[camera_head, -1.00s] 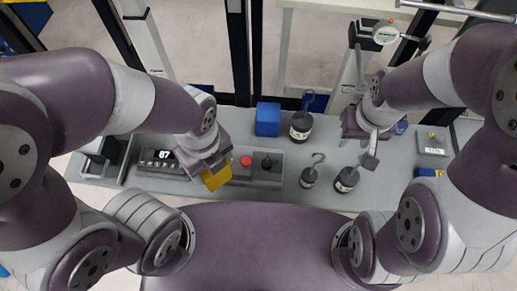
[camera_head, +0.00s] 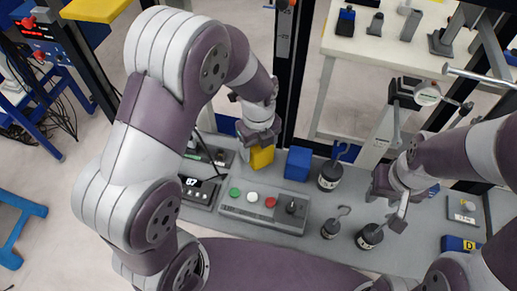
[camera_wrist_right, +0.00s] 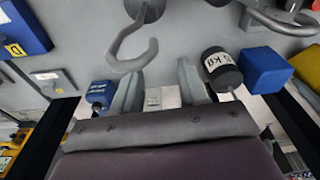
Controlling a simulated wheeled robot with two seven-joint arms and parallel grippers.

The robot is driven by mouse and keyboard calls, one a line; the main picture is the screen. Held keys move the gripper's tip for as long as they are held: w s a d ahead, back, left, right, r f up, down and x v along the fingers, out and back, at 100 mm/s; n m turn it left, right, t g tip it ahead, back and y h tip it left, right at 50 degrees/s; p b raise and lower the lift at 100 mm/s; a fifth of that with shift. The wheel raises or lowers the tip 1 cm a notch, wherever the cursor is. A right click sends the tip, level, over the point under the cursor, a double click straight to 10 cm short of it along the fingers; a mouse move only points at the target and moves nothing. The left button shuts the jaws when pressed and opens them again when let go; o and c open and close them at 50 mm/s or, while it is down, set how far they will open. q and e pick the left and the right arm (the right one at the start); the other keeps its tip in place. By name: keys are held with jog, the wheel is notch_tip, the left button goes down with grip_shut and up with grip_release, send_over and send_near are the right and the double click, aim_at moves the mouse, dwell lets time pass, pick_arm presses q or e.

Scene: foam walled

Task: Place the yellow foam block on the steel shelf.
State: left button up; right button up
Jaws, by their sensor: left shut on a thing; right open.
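The yellow foam block (camera_head: 262,157) is in my left gripper (camera_head: 260,143), which is shut on it. It is near the back of a grey surface, just left of a blue block (camera_head: 298,164); I cannot tell whether it touches the surface. The block's yellow also shows at the right edge of the right wrist view (camera_wrist_right: 308,66). The grey surface (camera_head: 325,203) looks like metal; I cannot tell whether it is the steel shelf. My right gripper (camera_head: 397,212) is open and empty above its right part; its fingers also show in the right wrist view (camera_wrist_right: 158,85).
A control box with buttons (camera_head: 262,213) and a display unit (camera_head: 198,190) stand on the grey surface. Several dark hooked weights, one at the back (camera_head: 330,176), stand in the middle. A white table (camera_head: 385,50) is behind. Dark posts (camera_head: 290,60) rise behind the surface.

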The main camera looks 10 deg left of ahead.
pick_arm(q)
jog(key=shift+f, duration=0.95)
jog(key=shift+f, duration=0.1)
jog(key=shift+f, duration=0.15)
jog(key=o, duration=1)
jog(key=shift+o, duration=0.2)
